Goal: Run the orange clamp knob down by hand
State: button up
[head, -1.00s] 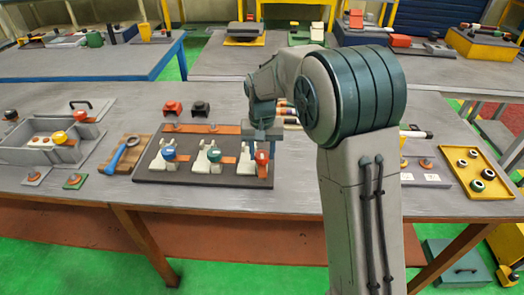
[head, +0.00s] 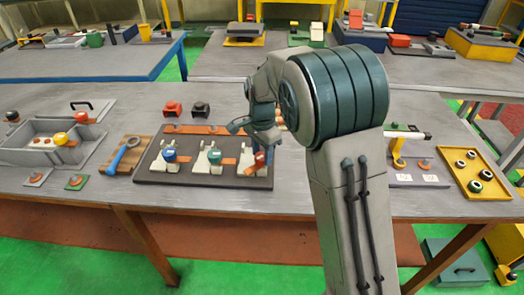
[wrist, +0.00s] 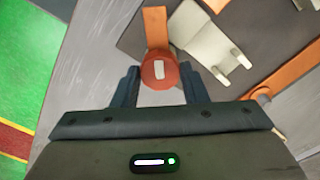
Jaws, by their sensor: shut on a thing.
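The orange clamp knob (wrist: 159,72) sits between my two dark fingers in the wrist view, with a pale mark on its top. My gripper (wrist: 160,82) is shut on it, one finger at each side. In the head view my gripper (head: 263,155) is low over the right end of the dark fixture plate (head: 205,179), and its fingers mostly hide the knob. The white clamp (head: 249,168) there shows just left of the fingers. Two more white clamps on the plate carry a blue knob (head: 170,156) and a teal knob (head: 214,157).
A blue-handled tool (head: 124,155) lies on a wooden board left of the plate. Red (head: 173,108) and black (head: 201,109) parts stand behind the plate. A grey tray (head: 40,150) is far left, a yellow tray (head: 488,194) far right. Bare bench lies in front.

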aim_at(262, 156)
jog(key=shift+w+r+m, duration=0.15)
jog(key=shift+r+m, duration=0.15)
jog(key=shift+m, duration=0.9)
jog(key=o, duration=1)
jog(key=shift+a, duration=0.1)
jog(key=shift+c, duration=0.2)
jog(key=shift+f, duration=0.15)
notch_tip(262, 156, up, 14)
